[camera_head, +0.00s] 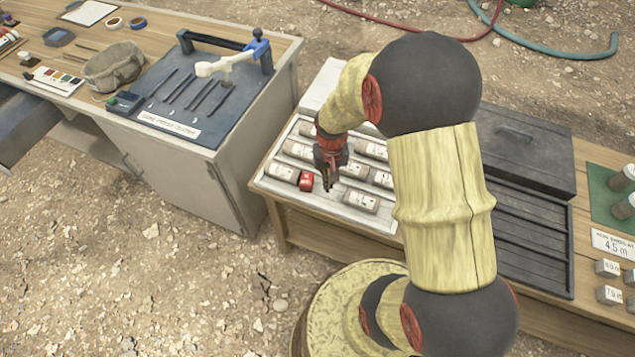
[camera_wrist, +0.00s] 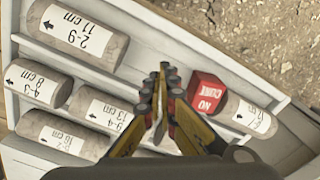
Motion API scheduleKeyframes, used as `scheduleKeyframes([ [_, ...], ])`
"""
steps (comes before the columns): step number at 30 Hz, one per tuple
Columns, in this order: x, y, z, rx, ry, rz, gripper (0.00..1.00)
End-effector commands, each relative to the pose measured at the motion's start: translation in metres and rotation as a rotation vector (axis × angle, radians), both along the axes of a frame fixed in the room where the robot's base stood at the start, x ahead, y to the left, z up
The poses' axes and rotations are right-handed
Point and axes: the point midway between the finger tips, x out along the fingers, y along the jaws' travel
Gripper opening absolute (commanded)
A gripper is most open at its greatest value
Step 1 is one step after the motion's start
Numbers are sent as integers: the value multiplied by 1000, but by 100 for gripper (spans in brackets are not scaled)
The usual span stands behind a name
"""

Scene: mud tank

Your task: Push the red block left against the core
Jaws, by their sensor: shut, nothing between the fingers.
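The red block (camera_head: 306,181), labelled in white, sits in a row of the pale core tray (camera_head: 338,211). It also shows in the wrist view (camera_wrist: 207,92), right of the fingers. A grey core (camera_head: 282,172) lies in the same row on the block's left; in the wrist view this core (camera_wrist: 250,116) is beyond the block. The two look very close; I cannot tell whether they touch. My gripper (camera_head: 328,186) is shut and empty, pointing down on the block's right side. In the wrist view its fingertips (camera_wrist: 163,72) appear slightly apart from the block.
Thin dividers separate the rows. A dark lidded case (camera_head: 525,150) and a dark slotted tray (camera_head: 530,235) stand to the right. A tool bench (camera_head: 195,95) is at left.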

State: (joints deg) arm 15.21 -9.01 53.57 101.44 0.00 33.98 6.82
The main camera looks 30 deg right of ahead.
Motion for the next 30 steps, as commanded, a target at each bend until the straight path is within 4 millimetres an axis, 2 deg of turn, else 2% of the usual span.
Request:
scheduleKeyframes([
  [5,0,0,7,0,0,0,0],
  [30,0,0,81,0,-1,0,0],
])
